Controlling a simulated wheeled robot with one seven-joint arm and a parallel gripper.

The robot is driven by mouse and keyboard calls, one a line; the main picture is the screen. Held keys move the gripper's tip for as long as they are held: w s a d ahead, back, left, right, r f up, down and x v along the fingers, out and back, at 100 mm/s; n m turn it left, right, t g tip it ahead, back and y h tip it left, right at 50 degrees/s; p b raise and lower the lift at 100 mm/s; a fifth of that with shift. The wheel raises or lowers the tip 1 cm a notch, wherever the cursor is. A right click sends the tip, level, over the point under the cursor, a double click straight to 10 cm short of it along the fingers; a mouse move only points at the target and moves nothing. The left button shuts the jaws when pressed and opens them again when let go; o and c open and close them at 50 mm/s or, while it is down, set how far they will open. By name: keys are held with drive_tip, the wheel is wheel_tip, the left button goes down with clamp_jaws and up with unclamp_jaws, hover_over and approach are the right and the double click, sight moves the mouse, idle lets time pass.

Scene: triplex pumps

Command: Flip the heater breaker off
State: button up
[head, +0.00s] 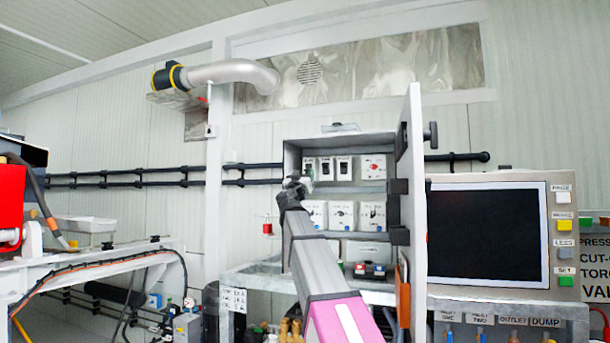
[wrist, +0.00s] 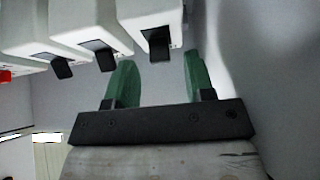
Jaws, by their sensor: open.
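An open grey cabinet (head: 289,158) shows in the head view. Its upper row holds white breaker boxes with dark switches: a left one (head: 309,168), a middle one (head: 326,168) and a right one (head: 344,168). Their labels are too small to read, so I cannot tell which is the heater breaker. My gripper (head: 299,182) is at the row's left end, partly covering the left box. In the wrist view, my gripper (wrist: 158,65) is open, its green fingers apart. The nearest breaker's black lever (wrist: 159,44) lies between and just beyond the fingertips, with no clear contact.
A box with a red knob (head: 373,167) ends the upper row. More white boxes (head: 343,214) sit below. The open cabinet door (head: 416,200) stands right of my arm, beside a large screen (head: 487,234). In the wrist view, a grey wall (wrist: 270,80) is close right of the fingers.

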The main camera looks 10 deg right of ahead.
drive_tip(key=v, duration=0.9)
drive_tip(key=shift+s+a, duration=0.1)
drive_tip(key=g+y, duration=0.4)
drive_tip(key=g, duration=0.2)
approach(307, 170)
drive_tip(key=x, duration=0.9)
drive_tip(key=shift+w+r, duration=0.2)
drive_tip(key=shift+w, duration=0.25)
drive_tip(key=shift+c, duration=0.3)
drive_tip(key=shift+f, duration=0.1)
clamp_jaws()
